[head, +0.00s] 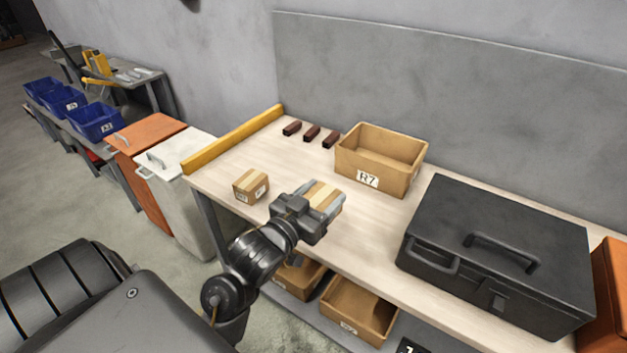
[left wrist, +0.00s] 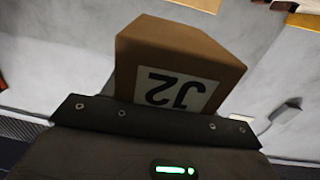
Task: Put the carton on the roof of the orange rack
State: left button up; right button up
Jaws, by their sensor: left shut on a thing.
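My left gripper (head: 324,200) is shut on a small brown carton (head: 321,192) with pale tape, above the front part of the workbench. In the left wrist view the held carton (left wrist: 178,65) shows a white label reading J2, upside down in that picture. A second small taped carton (head: 250,186) sits on the bench to the left of the gripper. An orange piece (head: 612,290) at the right edge, beside the black case, may be the orange rack; most of it is cut off, and its roof is unclear. My right gripper is not in view.
The bench (head: 240,160) holds an open cardboard bin (head: 378,163) marked R7, several dark red blocks (head: 311,133) and a big black case (head: 497,255). A yellow rail (head: 232,139) edges the left end. Lower boxes (head: 357,310) sit beneath. Orange (head: 150,140) and white (head: 170,170) lidded units stand left.

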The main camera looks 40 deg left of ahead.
pick_arm(q)
jog(key=shift+s+d+r, duration=0.1)
jog(key=shift+d+r, duration=0.05)
jog(key=shift+d, duration=0.15)
